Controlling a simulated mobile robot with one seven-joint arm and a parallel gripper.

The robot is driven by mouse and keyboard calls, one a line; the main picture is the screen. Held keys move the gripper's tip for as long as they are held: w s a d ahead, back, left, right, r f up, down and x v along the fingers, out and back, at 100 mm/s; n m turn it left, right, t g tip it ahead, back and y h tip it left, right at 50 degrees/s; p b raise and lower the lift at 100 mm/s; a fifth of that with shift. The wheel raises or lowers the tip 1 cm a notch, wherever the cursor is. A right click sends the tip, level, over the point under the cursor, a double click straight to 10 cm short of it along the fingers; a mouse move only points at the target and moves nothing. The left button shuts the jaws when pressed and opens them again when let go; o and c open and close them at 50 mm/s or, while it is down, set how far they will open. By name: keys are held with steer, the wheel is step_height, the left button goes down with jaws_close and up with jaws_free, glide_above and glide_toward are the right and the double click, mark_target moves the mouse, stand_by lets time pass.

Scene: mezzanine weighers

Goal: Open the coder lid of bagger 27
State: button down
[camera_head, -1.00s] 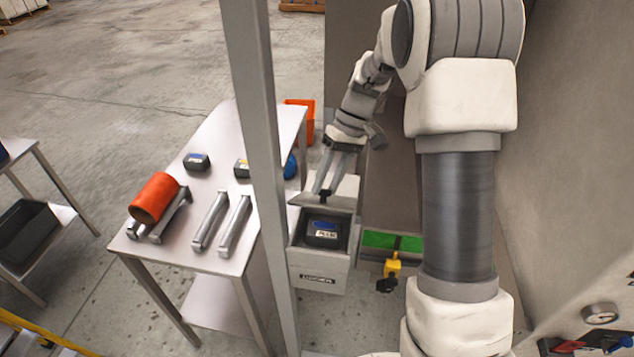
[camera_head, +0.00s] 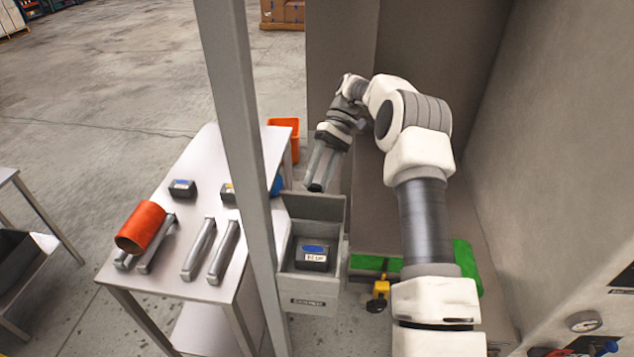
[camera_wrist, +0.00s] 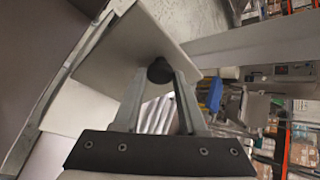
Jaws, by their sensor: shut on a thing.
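The coder is a grey open-topped box (camera_head: 313,297) beside the steel post, with a label plate on its front. Its lid (camera_head: 310,207) stands raised, roughly upright, at the back of the box. A black cassette with a blue and white label (camera_head: 312,254) lies inside, in plain view. My gripper (camera_head: 316,186) is at the lid's top edge. In the wrist view my gripper (camera_wrist: 160,78) is shut on a round black knob (camera_wrist: 160,69) against the grey lid panel (camera_wrist: 138,55). The bagger's number is not readable.
A steel table (camera_head: 150,262) left of the post holds an orange roll (camera_head: 141,227), grey bars and a dark cassette (camera_head: 182,188). A yellow-handled clamp (camera_head: 380,289) and green strip (camera_head: 372,262) lie right of the box. An orange bin (camera_head: 286,138) stands behind.

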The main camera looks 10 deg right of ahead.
steer(key=shift+w+d, duration=0.15)
steer(key=shift+w, duration=0.2)
steer(key=shift+w+g, duration=0.1)
steer(key=shift+g, duration=0.2)
steer(key=shift+c, duration=2.3)
jaws_free()
